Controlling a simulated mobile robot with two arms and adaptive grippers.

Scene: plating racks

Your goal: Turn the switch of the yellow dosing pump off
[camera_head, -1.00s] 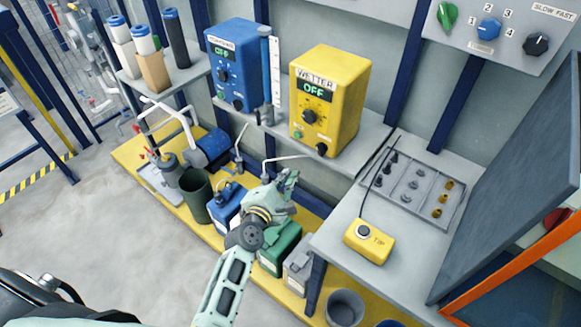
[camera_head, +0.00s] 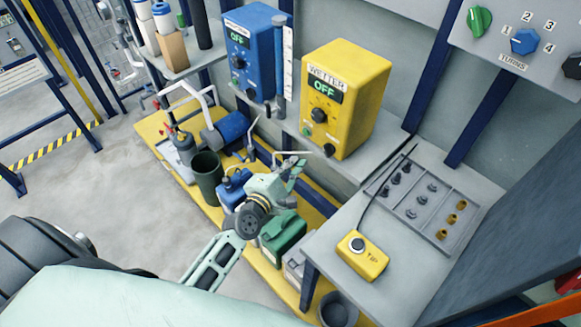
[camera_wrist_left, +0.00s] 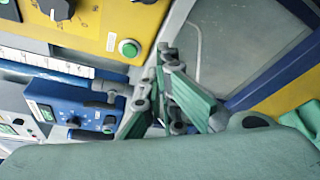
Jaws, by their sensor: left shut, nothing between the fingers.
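The yellow dosing pump (camera_head: 350,75) is labelled WETTER and stands on the grey shelf. Its display (camera_head: 324,91) reads OFF. On its front are a large black knob (camera_head: 319,116), a green button (camera_head: 307,132) and a small black part low at the right (camera_head: 329,150). My left gripper (camera_head: 298,165) is shut and empty, below and in front of the pump, apart from it. In the left wrist view the gripper (camera_wrist_left: 172,60) is near the pump's lower edge, where the green button (camera_wrist_left: 129,48) shows. My right gripper is out of view.
A blue pump (camera_head: 262,45), also reading OFF, stands to the left on the same shelf. Canisters, including a green one (camera_head: 285,238), stand below. At right, a grey bench holds a yellow TIP box (camera_head: 362,258) and a parts tray (camera_head: 425,200).

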